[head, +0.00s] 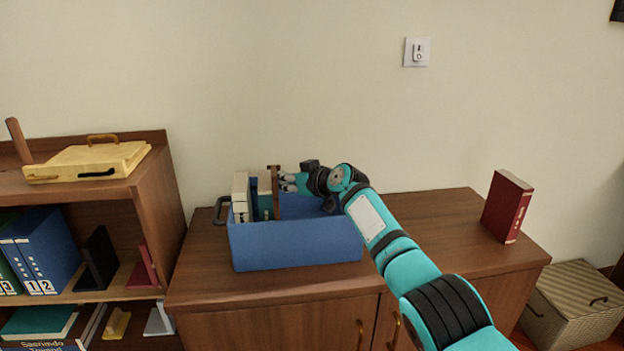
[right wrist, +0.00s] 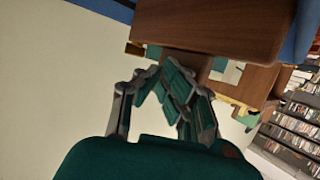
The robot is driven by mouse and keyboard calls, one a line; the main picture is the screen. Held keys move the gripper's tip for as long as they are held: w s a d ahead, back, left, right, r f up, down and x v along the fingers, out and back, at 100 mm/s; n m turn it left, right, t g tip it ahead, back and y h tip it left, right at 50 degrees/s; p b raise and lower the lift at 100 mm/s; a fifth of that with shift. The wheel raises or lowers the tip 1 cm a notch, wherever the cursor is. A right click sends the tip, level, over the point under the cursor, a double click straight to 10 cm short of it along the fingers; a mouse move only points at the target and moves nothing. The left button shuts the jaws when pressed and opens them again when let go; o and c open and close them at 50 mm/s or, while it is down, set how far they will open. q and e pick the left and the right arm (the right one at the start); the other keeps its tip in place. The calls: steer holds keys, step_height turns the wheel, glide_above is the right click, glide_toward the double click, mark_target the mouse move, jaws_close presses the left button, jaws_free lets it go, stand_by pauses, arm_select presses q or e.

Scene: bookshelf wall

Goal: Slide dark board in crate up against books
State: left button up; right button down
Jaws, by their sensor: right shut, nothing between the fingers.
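The blue crate (head: 295,245) stands on the wooden cabinet. At its left end stand upright books, a cream one (head: 240,190) and a teal one with a pale edge (head: 264,194). The dark brown board (head: 275,187) stands upright just right of them; I cannot tell whether it touches them. My right gripper (head: 285,182) is shut and empty, its fingertips at the board's right face. In the right wrist view the board (right wrist: 215,25) fills the top, with the shut fingers (right wrist: 172,75) close to it; contact is unclear. My left gripper is out of view.
The crate's right part looks free apart from my arm reaching over it. A red book (head: 508,206) stands at the cabinet top's (head: 420,215) right end. A shelf with a yellow case (head: 90,162) is at left; a wicker box (head: 575,305) is at lower right.

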mark_target(274, 179)
steer(key=shift+s+a+b, duration=0.15)
steer(key=shift+a+b, duration=0.2)
steer(key=shift+a, duration=0.6)
steer(key=shift+s+a+b, duration=0.15)
steer(key=shift+a+b, duration=0.2)
steer(key=shift+a, duration=0.55)
steer(key=shift+d+r, duration=0.1)
steer(key=shift+d, duration=0.05)
steer(key=shift+w+d, duration=0.2)
steer(key=shift+d, duration=1.05)
steer(key=shift+w+d, duration=0.2)
steer(key=shift+d, duration=1)
steer(key=v, duration=0.8)
